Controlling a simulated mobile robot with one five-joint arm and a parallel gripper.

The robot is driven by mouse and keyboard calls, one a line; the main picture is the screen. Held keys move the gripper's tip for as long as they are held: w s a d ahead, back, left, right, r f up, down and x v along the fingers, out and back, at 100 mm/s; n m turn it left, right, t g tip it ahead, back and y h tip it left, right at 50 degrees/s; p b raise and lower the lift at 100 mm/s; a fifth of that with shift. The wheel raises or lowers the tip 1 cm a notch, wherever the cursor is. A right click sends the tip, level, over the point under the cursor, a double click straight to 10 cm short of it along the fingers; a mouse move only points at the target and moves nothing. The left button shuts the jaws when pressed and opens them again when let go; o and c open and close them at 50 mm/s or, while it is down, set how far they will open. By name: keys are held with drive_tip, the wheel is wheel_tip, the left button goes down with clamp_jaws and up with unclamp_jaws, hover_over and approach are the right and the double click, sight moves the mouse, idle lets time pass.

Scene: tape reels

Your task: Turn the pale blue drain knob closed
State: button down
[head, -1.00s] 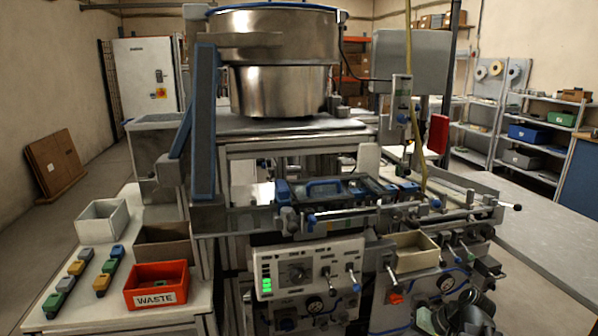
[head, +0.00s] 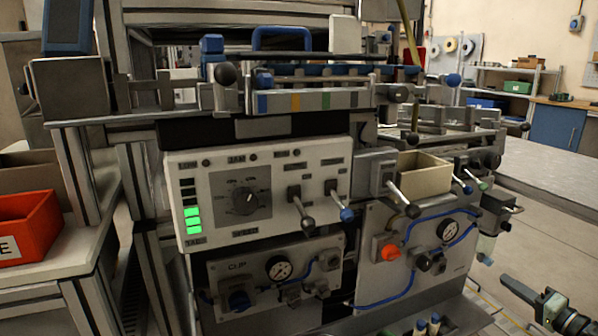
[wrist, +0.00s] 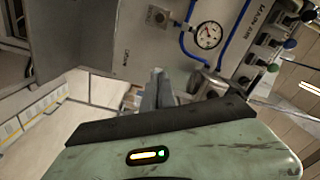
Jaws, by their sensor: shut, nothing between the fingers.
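A small pale blue part (head: 484,258), which may be the drain knob, shows under a clear bowl at the right end of the machine in the head view. It is too small to tell how it is turned. I cannot make it out for certain in the wrist view. My gripper (wrist: 161,90) is shut and empty in the wrist view, its fingers pointing toward the lower machine panel. Part of my arm shows at the lower right of the head view, apart from the pale blue part.
Levers jut out beside a beige bin (head: 420,172). A red waste bin (head: 25,225) stands at left. Open floor lies at right.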

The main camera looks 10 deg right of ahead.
sight(488, 262)
drive_tip(key=x, duration=0.6)
drive_tip(key=shift+d+f+b, duration=0.2)
drive_tip(key=shift+f+b, duration=0.15)
idle(0.6)
drive_tip(key=shift+d+f+b, duration=0.25)
drive_tip(key=shift+f+b, duration=0.2)
drive_tip(key=shift+w+d+f, duration=0.1)
drive_tip(key=shift+d, duration=0.1)
drive_tip(key=shift+f, duration=0.1)
